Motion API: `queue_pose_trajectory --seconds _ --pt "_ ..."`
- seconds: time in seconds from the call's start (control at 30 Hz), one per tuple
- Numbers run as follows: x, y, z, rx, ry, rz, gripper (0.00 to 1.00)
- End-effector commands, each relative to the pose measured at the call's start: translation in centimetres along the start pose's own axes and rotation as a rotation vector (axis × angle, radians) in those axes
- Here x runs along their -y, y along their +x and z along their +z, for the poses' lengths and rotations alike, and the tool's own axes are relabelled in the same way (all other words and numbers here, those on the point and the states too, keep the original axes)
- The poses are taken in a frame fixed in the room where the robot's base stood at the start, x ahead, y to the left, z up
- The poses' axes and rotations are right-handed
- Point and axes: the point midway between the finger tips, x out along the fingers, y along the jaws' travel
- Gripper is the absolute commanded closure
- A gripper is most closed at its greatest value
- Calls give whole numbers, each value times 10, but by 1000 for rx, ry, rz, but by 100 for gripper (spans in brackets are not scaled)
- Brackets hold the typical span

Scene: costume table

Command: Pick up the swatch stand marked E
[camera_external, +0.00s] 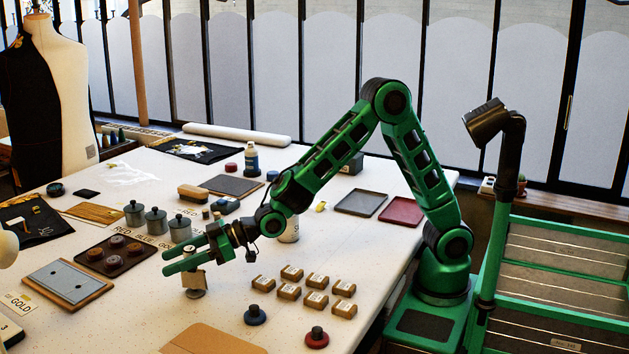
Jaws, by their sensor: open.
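A small stand with a tan card (194,280) and a round grey base (195,294) is on the white table at the front left of centre; I take it for the swatch stand, but no letter can be read on it. My gripper (168,262) is open and level, reaching left at the top of this stand. The pale top of the stand shows between the two green fingers. The near finger hides part of the stand, and I cannot tell whether either finger touches it.
Several small tan boxes (290,292) stand right of the gripper. A blue knobbed disc (255,317) and a red one (317,340) lie in front. Grey canisters (157,221) and a dark tray (116,266) of round pieces are close left. Some table front left of the boxes is clear.

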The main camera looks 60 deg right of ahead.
Motion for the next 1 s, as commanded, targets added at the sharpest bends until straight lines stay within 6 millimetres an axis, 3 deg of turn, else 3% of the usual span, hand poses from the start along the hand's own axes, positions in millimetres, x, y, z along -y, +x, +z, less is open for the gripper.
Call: queue_pose_trajectory --seconds 0.07,0.27,0.3,0.73,1.0 --pt "0 0 0 0 0 0 52" --pt "0 0 0 1 0 0 97" --pt "0 0 0 1 0 0 100" --pt "0 -2 -6 -1 0 0 100" --pt "4 -15 -45 -6 -1 -2 100"
